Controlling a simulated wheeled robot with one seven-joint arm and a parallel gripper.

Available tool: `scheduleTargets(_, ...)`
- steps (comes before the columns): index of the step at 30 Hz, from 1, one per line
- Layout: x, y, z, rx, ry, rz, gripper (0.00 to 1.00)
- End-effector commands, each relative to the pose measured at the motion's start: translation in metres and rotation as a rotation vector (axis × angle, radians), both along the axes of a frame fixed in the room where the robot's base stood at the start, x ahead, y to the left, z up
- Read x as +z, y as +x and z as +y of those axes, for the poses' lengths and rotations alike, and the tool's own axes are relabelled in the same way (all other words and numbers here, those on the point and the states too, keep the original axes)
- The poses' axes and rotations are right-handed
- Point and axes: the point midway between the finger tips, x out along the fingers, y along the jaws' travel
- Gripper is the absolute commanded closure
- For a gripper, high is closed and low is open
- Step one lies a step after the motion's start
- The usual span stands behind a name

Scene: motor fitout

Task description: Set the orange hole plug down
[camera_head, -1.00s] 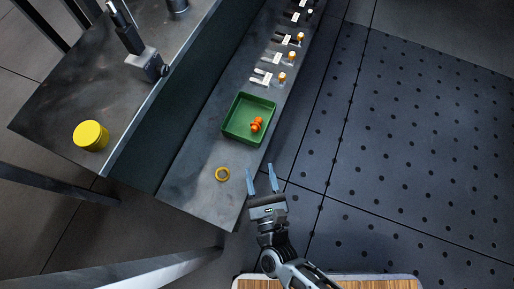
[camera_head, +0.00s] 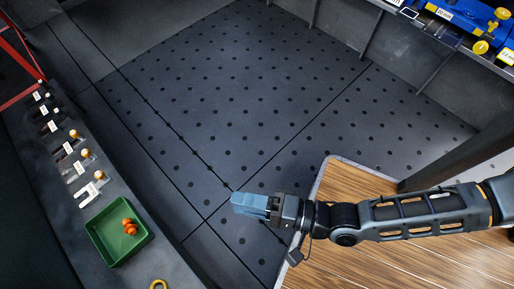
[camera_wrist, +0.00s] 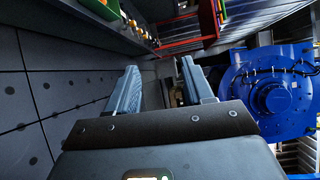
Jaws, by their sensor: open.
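An orange hole plug (camera_head: 129,225) lies in the green tray (camera_head: 101,247) on the dark bench at the lower left of the head view. I cannot tell whether the orange shape is one piece or two touching. My gripper (camera_head: 236,202) is well to the right of the tray, over the dark perforated floor, and apart from the bench. In the wrist view my gripper (camera_wrist: 160,77) has its two fingers spread with nothing between them. A green tray edge (camera_wrist: 97,8) shows at the top there.
A yellow ring (camera_head: 158,285) lies near the tray. Several labelled holders with orange-topped pieces (camera_head: 85,153) line the bench. A wooden top (camera_head: 400,265) is under my arm. Blue machinery (camera_head: 478,22) stands at the upper right and in the wrist view (camera_wrist: 275,92).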

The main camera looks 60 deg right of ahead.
Motion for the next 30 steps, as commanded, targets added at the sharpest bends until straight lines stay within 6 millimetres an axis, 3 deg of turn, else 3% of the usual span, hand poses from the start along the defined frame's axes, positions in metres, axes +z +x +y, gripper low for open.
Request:
scheduleTargets(3,0.040,-0.032,-0.025,-0.014,-0.393,-0.034,0.49)
scheduleTargets(9,0.109,-0.072,-0.049,0.010,-1.060,-0.047,0.49)
scheduleTargets(15,0.156,-0.092,-0.060,0.064,-1.502,-0.020,0.49)
scheduleTargets(20,0.169,-0.096,-0.063,0.090,-1.630,-0.009,0.49)
scheduleTargets(30,0.169,-0.096,-0.063,0.092,-1.637,-0.011,0.49)
